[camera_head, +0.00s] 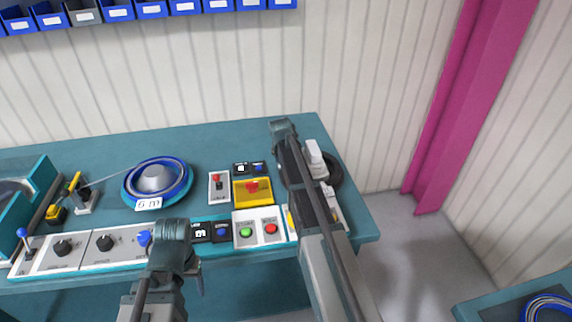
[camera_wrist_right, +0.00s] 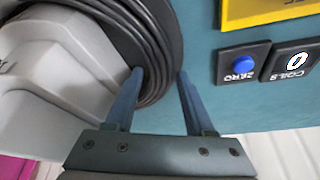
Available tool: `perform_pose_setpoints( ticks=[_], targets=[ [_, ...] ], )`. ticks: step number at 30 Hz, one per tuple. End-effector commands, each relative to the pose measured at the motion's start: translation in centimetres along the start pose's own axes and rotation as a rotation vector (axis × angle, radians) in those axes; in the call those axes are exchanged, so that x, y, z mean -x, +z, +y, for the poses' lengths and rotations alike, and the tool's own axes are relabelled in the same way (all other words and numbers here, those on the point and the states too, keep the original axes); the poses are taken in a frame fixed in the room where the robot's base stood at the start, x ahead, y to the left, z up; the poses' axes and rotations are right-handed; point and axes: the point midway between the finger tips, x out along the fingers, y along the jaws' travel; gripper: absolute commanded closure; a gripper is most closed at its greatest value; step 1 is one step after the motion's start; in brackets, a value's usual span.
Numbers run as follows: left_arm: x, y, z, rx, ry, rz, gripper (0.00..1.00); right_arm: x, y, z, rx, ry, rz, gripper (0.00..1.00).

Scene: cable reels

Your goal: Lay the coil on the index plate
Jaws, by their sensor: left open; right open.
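A black coil of cable (camera_wrist_right: 150,45) lies around a grey body at the upper left of the right wrist view. In the head view a dark ring (camera_head: 335,172) shows partly behind my right arm. My right gripper (camera_wrist_right: 157,78) is open at the coil's edge, one finger over the windings and the other beyond the outer edge; I cannot tell whether they touch. My left gripper (camera_head: 192,270) is open and empty at the bench's front, its fingers largely hidden by its wrist. I cannot clearly identify the index plate.
A blue-rimmed reel (camera_head: 158,177) labelled "6 m" sits on the teal bench. A control panel (camera_head: 110,246) lines the front edge. A yellow box with a red button (camera_head: 252,190) stands mid-bench. A blue coil (camera_head: 547,308) lies on another table.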

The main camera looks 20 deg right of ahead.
Motion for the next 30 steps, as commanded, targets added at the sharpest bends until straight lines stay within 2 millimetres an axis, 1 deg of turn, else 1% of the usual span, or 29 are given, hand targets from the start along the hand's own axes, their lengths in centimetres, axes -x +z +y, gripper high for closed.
perform_pose_setpoints(
  ticks=[1,10,30],
  targets=[
    [0.02,0.0,0.0,0.0,0.0,0.0,0.34,0.03,0.0,0.0,0.0,0.0,0.0,0.46],
    [0.02,0.0,0.0,0.0,0.0,0.0,0.34,0.03,0.01,-0.01,0.0,0.0,0.0,1.0],
    [0.01,0.0,0.0,0.0,0.0,0.0,0.34,0.02,0.03,-0.02,0.0,0.0,0.0,1.0]
  ],
)
